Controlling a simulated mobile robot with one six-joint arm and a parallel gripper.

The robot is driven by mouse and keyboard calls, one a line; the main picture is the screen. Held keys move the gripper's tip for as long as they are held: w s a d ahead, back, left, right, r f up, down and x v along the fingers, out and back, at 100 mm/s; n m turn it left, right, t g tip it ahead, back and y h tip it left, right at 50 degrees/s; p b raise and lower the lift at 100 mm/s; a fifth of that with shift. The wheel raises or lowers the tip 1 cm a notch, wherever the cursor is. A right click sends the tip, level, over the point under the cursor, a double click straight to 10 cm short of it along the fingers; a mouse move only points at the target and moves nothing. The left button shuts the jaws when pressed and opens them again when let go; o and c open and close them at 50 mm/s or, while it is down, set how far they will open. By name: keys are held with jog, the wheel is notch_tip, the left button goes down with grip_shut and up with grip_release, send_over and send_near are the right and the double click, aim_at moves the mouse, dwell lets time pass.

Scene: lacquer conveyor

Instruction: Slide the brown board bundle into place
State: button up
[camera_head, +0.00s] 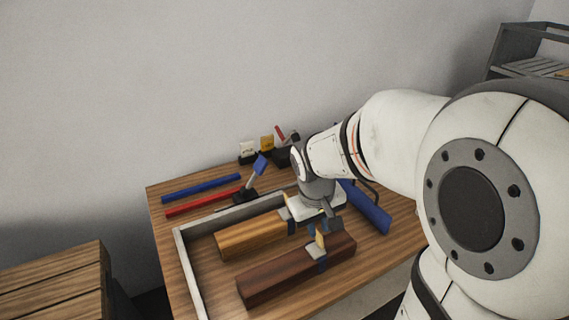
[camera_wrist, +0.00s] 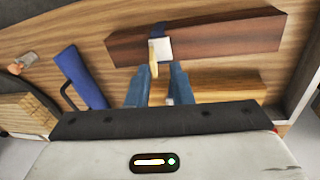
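The brown board bundle (camera_head: 275,284), dark reddish brown with a blue band and a pale tag near its right end, lies at the front of the table. In the wrist view the dark bundle (camera_wrist: 225,32) crosses the top. My gripper (camera_head: 316,229) is above and just behind its tagged end. Contact with the bundle cannot be made out. A light orange-brown bundle (camera_head: 247,238) lies parallel behind it, also showing in the wrist view (camera_wrist: 220,84).
A grey raised rim (camera_head: 185,262) borders the bundles at left and back. A blue roll-like piece (camera_head: 366,208) lies right of my gripper. Blue (camera_head: 201,188) and red (camera_head: 203,203) bars lie at the back left, with small tagged holders behind. A wooden crate (camera_head: 52,285) stands left.

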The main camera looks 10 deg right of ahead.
jog(key=n, duration=0.1)
send_near(316, 242)
jog(key=shift+h, duration=0.3)
jog(key=shift+p+x, duration=0.3)
jog(key=shift+x, duration=3.5)
jog(key=shift+c, duration=0.3)
jog(key=shift+a, duration=0.1)
grip_shut()
jog(key=shift+w+r, duration=0.1)
